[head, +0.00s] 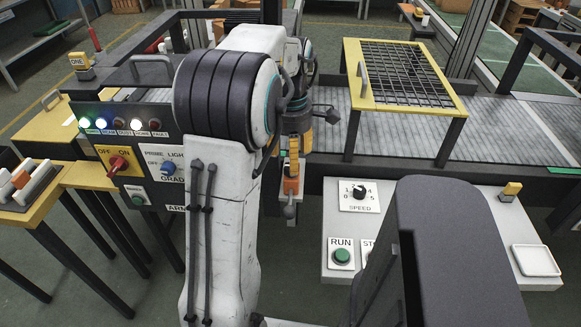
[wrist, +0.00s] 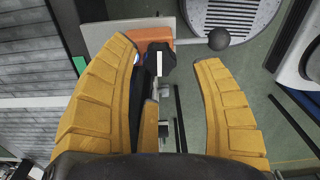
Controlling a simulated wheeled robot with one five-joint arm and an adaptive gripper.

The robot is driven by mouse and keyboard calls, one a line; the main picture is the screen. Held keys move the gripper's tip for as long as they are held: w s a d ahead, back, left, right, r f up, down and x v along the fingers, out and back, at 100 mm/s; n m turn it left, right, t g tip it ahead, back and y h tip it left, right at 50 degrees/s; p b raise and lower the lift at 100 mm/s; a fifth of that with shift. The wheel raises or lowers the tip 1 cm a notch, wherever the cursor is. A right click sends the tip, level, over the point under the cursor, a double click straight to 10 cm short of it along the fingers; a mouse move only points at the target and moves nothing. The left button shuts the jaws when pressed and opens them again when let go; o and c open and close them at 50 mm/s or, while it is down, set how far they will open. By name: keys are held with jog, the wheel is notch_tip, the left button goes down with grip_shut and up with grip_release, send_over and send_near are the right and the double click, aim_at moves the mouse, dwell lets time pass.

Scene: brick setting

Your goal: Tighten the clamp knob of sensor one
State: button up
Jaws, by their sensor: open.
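My gripper (head: 294,143) hangs at the middle of the head view, partly hidden by my arm. A rod with a dark grey ball (wrist: 218,40) sticks out to the right. In the head view the orange block (head: 291,180) shows just below the fingers. A small yellow-and-black device labelled ONE (head: 80,63) stands at the far left. I cannot tell which part is the clamp knob.
A control panel (head: 132,155) with lamps and a red switch is at the left. A yellow-framed mesh guard (head: 355,92) stands over the conveyor (head: 495,122). A white console (head: 424,198) with a RUN button is at the lower right.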

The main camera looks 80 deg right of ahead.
jog(key=shift+f, duration=1.6)
jog(key=shift+o, duration=0.2)
jog(key=c, duration=1.2)
jog(key=shift+c, duration=0.2)
